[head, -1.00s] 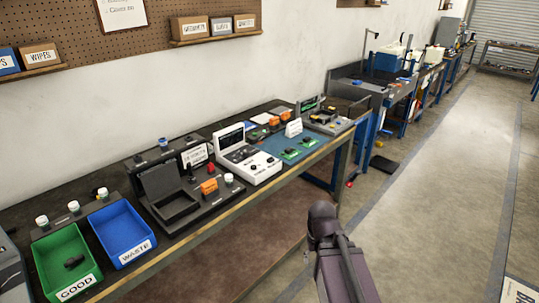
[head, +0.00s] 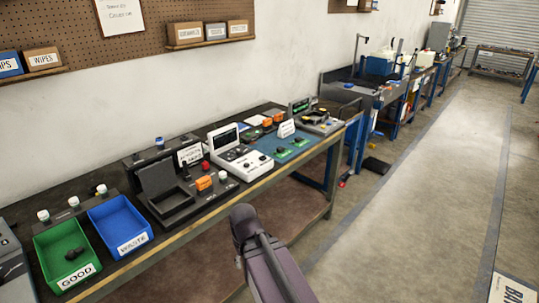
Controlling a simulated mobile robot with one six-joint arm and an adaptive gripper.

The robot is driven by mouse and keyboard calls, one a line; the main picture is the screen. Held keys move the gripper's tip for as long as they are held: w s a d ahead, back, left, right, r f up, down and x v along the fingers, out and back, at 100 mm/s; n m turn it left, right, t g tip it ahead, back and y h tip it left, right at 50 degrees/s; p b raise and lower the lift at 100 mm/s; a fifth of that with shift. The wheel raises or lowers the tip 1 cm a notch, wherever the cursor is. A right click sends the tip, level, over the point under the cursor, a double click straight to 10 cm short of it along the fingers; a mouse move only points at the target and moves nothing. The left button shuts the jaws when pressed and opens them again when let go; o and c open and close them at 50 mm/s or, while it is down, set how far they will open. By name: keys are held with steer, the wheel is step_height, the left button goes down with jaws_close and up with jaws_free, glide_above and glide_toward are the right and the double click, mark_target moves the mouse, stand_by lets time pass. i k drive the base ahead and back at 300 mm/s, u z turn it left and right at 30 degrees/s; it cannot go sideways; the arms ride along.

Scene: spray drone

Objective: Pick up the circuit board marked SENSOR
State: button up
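Two small green boards with dark parts on them lie on a blue mat (head: 262,143) on the workbench. One green board (head: 281,152) is nearer and to the left; the other green board (head: 299,142) is just behind it to the right. Any marking on them is too small to read, so I cannot tell which says SENSOR. Part of my arm rises from the bottom edge in front of the bench, apart from the boards. My gripper itself does not show.
A white instrument (head: 238,157) stands left of the mat. Further left are a dark open case (head: 160,190), a blue WASTE bin (head: 120,229) and a green GOOD bin (head: 65,261) holding a dark item. A white sign (head: 286,129) stands behind the boards. The floor (head: 425,200) to the right is clear.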

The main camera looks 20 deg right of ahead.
mark_target(281, 153)
steer(key=i, duration=1.5)
steer(key=u, duration=0.05)
